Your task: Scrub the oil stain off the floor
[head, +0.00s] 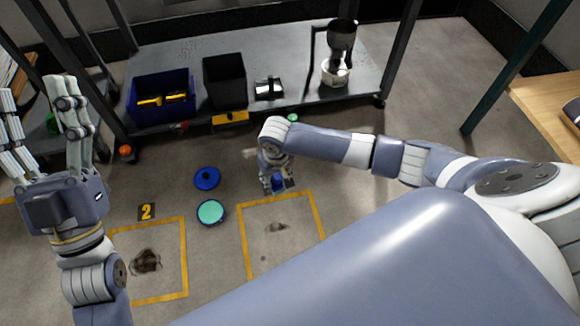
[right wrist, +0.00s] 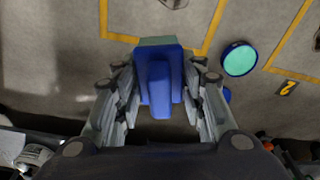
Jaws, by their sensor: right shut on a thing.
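My right gripper (head: 275,178) is shut on a blue scrubber (right wrist: 158,78) with a grey-green edge, held near the back edge of the right yellow floor square (head: 322,226). The scrubber also shows in the head view (head: 279,184), partly hidden by fingers. A faint brownish stain (head: 276,227) lies inside that square, in front of the gripper. A larger dark stain (head: 146,261) lies in the left yellow square (head: 184,250), beside the number 2 marker (head: 147,212). My left gripper (head: 38,95) is raised at the left, its fingers spread and empty.
A metal shelf (head: 300,65) behind holds a blue bin (head: 161,96), a black bin (head: 224,82) and a coffee-maker-like device (head: 338,50). A wooden table (head: 545,100) stands right.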

